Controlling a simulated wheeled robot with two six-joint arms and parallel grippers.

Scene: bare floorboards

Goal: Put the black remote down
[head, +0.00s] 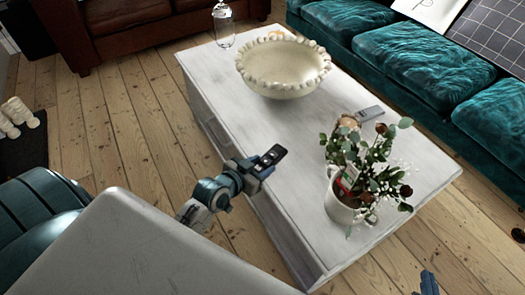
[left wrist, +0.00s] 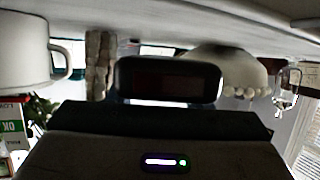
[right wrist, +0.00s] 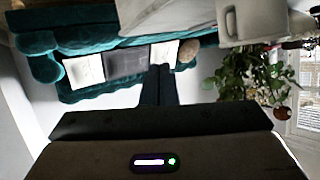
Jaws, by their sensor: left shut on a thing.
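The black remote (head: 270,157) is in my left gripper (head: 258,168), which is shut on it. In the head view it is by the near long edge of the white coffee table (head: 345,85); its exact height there is hard to tell. In the left wrist view the remote (left wrist: 170,80) shows end-on and hides the fingertips. That view is upside down, with the tabletop along its upper edge. My right gripper (head: 428,284) is at the lower right of the head view, apart from the table. Its fingers (right wrist: 158,84) look together and empty in the right wrist view.
The near tabletop left of the mug is clear. A teal sofa (head: 415,60) stands behind.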

